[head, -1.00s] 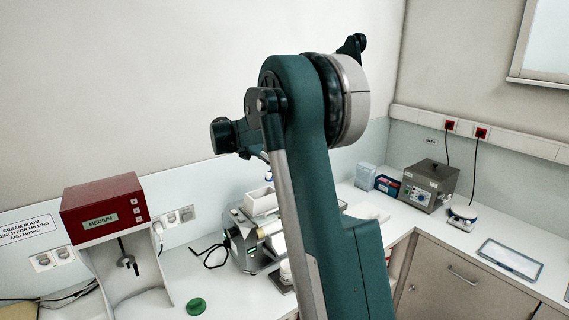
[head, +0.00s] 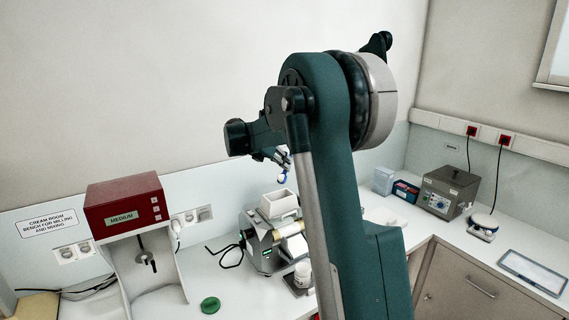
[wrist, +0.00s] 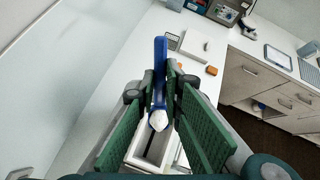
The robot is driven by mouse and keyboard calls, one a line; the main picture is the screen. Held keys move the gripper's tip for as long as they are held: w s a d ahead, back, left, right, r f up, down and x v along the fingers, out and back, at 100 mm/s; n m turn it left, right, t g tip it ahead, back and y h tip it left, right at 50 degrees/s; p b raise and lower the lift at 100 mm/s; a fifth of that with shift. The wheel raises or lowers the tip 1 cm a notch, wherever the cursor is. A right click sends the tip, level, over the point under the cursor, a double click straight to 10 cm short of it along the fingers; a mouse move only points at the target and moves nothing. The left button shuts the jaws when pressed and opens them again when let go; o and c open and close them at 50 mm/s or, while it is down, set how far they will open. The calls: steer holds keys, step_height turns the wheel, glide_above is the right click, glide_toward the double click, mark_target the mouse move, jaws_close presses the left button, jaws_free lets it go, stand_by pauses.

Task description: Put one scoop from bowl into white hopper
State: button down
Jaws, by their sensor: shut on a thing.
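My gripper (wrist: 161,82) is shut on a blue scoop (wrist: 160,52), its green fingers on either side. A white heap (wrist: 158,120) shows at the scoop's near end in the wrist view. The white hopper (head: 278,204) stands open on top of the mill (head: 262,244). In the wrist view the hopper (wrist: 138,161) lies below the scoop, partly hidden by the fingers. In the head view my gripper (head: 284,161) and a bit of blue and white show just above the hopper. I cannot make out the bowl.
A red-topped machine (head: 125,205) marked MEDIUM stands at the left. A green disc (head: 210,305) lies on the bench, and a white jar (head: 302,274) stands beside the mill. A grey device (head: 447,193) and a scale (head: 483,224) are at the right. My arm hides the bench's middle.

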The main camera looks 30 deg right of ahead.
mark_target(285, 172)
steer(key=shift+f+b, duration=0.65)
steer(key=shift+f, duration=1.4)
steer(key=shift+f, duration=0.25)
steer(key=shift+w+d+b, duration=0.15)
steer(key=shift+d+b, duration=0.15)
stand_by(0.5)
steer(key=shift+r, duration=0.1)
stand_by(0.6)
steer(key=shift+r+p, duration=1.05)
steer(key=shift+r, duration=1.9)
